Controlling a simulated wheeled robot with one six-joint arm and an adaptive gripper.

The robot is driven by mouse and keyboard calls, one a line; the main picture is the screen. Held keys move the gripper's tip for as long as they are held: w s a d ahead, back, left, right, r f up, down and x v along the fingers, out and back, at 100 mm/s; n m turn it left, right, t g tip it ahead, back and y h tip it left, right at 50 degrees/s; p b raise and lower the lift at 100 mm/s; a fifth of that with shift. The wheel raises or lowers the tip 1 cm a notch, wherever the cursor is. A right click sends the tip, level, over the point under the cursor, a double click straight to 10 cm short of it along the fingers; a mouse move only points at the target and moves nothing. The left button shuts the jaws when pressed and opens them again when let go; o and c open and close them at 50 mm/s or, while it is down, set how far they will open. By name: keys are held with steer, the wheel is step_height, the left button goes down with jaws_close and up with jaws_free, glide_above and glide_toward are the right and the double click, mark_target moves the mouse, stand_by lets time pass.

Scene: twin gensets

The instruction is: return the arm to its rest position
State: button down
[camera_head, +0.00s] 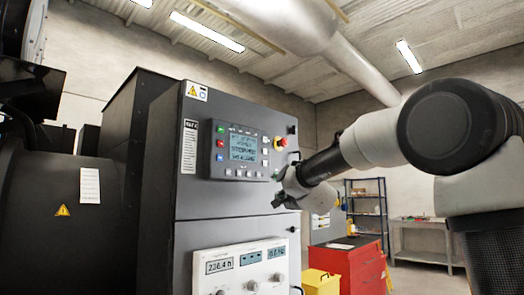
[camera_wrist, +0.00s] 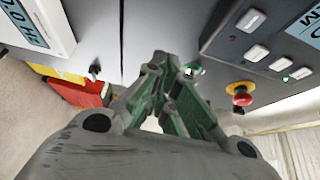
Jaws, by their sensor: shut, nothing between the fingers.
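My gripper (camera_head: 279,201) is at the end of my arm, which reaches in from the right in the head view. It is close in front of the right edge of the dark genset control cabinet (camera_head: 225,200), below the control panel (camera_head: 240,150). In the wrist view my gripper (camera_wrist: 168,62) has its fingers together with nothing between them. The red emergency stop button (camera_wrist: 240,92) is to the right of the fingers, apart from them. It also shows in the head view (camera_head: 280,142).
A white meter panel (camera_head: 241,269) is on the cabinet's lower part. A red tool cabinet (camera_head: 350,266) and a yellow box (camera_head: 320,282) stand to the right. A shelf rack (camera_head: 367,210) and a grey workbench (camera_head: 424,240) are at the back. Floor shows near the workbench.

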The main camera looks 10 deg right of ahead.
steer(key=shift+s, duration=0.3)
steer(key=s+a+f+n+g+y, duration=0.1)
steer(key=s+f+n+g, duration=0.4)
steer(key=f, duration=0.4)
steer(key=s+a+f+n+g+y, duration=0.1)
steer(key=s+f+n+g, duration=0.2)
steer(key=s+f+n, duration=0.45)
steer(key=s+d+f+n+g+h, duration=0.1)
steer(key=s+d, duration=0.4)
steer(key=s, duration=0.6)
steer(key=s+d+f+n+g+h, duration=0.1)
steer(key=s+d+f, duration=0.4)
steer(key=s, duration=0.6)
steer(key=s+d+f+n+g+h, duration=0.2)
steer(key=s+d+f, duration=0.3)
steer(key=s, duration=0.6)
steer(key=shift+d+f+g, duration=0.2)
steer(key=shift+d+g, duration=0.25)
steer(key=shift+g, duration=0.35)
